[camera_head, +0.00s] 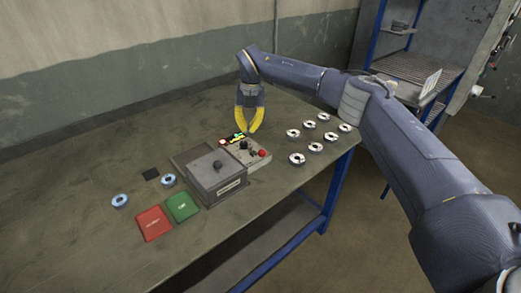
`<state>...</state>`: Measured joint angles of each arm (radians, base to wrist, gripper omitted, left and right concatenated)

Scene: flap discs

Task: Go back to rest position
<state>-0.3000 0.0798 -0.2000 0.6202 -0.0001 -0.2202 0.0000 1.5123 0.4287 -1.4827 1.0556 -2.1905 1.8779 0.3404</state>
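My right gripper (246,124) has yellow fingers and hangs fingers-down above the back of the table, just behind the control box (252,158). Its fingertips are apart and nothing shows between them. Several silver-and-dark flap discs (315,147) lie in rows on the table to the right of the control box. Two blue-ringed discs lie at the left, one (120,201) farther left and one (168,181) near a small black square (151,174). My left gripper is not in view.
A red pad (153,223) and a green pad (183,207) lie at the front. The table (60,190) is bare at the left. A metal shelf (418,68) stands behind at right.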

